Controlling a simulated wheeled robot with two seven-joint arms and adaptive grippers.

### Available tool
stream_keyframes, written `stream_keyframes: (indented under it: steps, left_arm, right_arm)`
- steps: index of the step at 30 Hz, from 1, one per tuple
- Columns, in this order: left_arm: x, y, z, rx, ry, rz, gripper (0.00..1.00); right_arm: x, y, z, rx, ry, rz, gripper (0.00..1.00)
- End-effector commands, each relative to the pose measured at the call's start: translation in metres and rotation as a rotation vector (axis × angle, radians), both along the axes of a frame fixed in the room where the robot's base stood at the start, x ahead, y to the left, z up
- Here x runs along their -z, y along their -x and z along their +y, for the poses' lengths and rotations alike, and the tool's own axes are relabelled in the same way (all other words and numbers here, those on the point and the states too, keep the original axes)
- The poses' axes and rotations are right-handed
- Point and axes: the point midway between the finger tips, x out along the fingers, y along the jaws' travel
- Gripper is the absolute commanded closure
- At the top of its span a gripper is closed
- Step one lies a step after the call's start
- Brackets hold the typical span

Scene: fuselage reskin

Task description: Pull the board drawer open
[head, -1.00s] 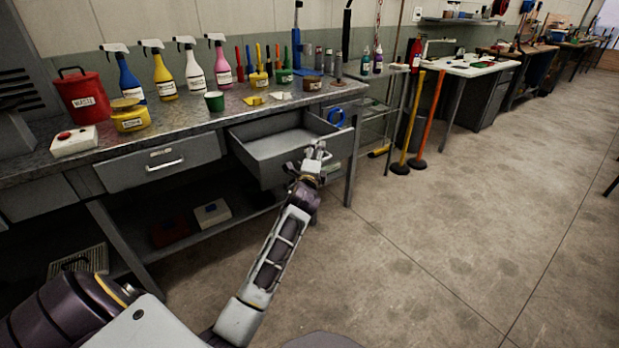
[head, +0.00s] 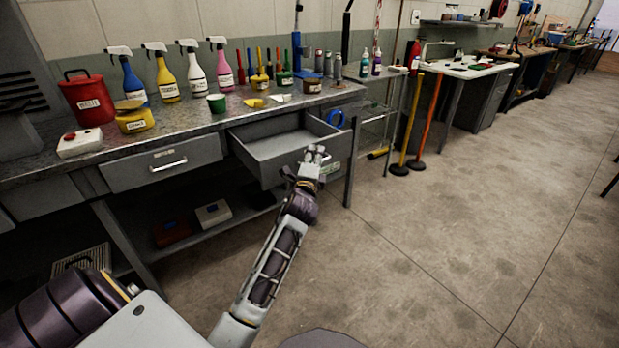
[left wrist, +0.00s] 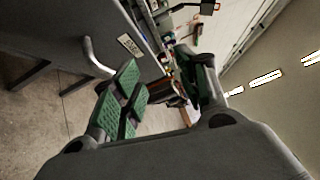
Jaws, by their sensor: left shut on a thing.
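The open drawer (head: 283,152) is a grey metal tray under the right end of the workbench, pulled well out; its visible inside looks empty. My left gripper (head: 316,156) is at its front face, closed on the handle, which it mostly hides in the head view. In the left wrist view, the curved light handle (left wrist: 97,60) runs behind one green-padded finger of my left gripper (left wrist: 160,95). A small label (left wrist: 130,45) sits beside the handle; its lettering is hard to read. My right gripper is not in view.
A closed drawer (head: 163,163) is to the left under the metal workbench (head: 190,135). Spray bottles, a red can (head: 88,98) and small tools stand on top. A wire shelf (head: 378,130) and two upright poles stand to the right. The floor (head: 430,250) in front is clear.

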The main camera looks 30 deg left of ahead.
Motion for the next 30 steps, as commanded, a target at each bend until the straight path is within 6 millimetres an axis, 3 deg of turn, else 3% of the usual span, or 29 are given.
stream_keyframes:
  steps: [30]
  left_arm:
    - [0.017, 0.04, -0.016, -0.001, 0.011, 0.017, 0.68]
  right_arm:
    - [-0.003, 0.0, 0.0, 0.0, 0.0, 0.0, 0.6]
